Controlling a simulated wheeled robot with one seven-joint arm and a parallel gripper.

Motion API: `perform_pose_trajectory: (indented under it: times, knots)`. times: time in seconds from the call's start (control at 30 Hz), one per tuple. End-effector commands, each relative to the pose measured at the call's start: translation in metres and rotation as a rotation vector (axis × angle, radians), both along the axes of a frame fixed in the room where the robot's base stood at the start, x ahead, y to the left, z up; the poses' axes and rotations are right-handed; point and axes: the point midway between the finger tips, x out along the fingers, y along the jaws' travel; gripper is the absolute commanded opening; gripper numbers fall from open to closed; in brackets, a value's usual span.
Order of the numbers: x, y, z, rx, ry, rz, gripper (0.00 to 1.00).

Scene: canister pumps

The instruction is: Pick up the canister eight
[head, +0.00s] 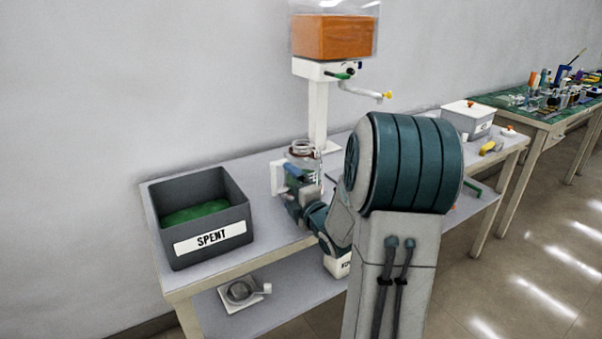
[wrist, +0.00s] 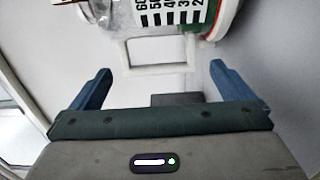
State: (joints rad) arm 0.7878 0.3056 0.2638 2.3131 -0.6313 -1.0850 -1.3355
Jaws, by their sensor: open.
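A clear canister (head: 303,157) with a white handle (head: 277,178) stands on the table beneath the dispenser spout area, partly hidden by my arm. In the wrist view the canister (wrist: 185,14) shows a black-and-white number scale and a green and red patch. Its white handle (wrist: 155,70) reaches toward my gripper (wrist: 160,67). My gripper is open, with one blue finger on each side of the handle and gaps between. In the head view my gripper (head: 291,182) is right by the canister. No figure eight is legible on it.
A grey bin marked SPENT (head: 212,238) with green contents stands at the table's left. A dispenser with an orange-filled tank (head: 334,37) rises behind the canister. A small scale-like device (head: 243,291) sits on the lower shelf. A lidded white box (head: 467,119) stands to the right.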

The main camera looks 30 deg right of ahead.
Motion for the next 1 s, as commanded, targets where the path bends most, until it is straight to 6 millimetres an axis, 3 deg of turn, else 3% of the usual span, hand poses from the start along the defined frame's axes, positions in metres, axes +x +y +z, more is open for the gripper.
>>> perform_pose_trajectory:
  times: [0.1,0.37,0.7,1.0]
  knots:
    - [0.021,0.001,0.000,0.002,0.000,0.001,1.00]
    - [0.041,0.000,0.000,0.003,0.001,0.000,1.00]
    - [0.084,-0.004,0.003,0.003,0.001,0.000,1.00]
    - [0.088,-0.004,0.003,0.003,0.002,-0.001,1.00]
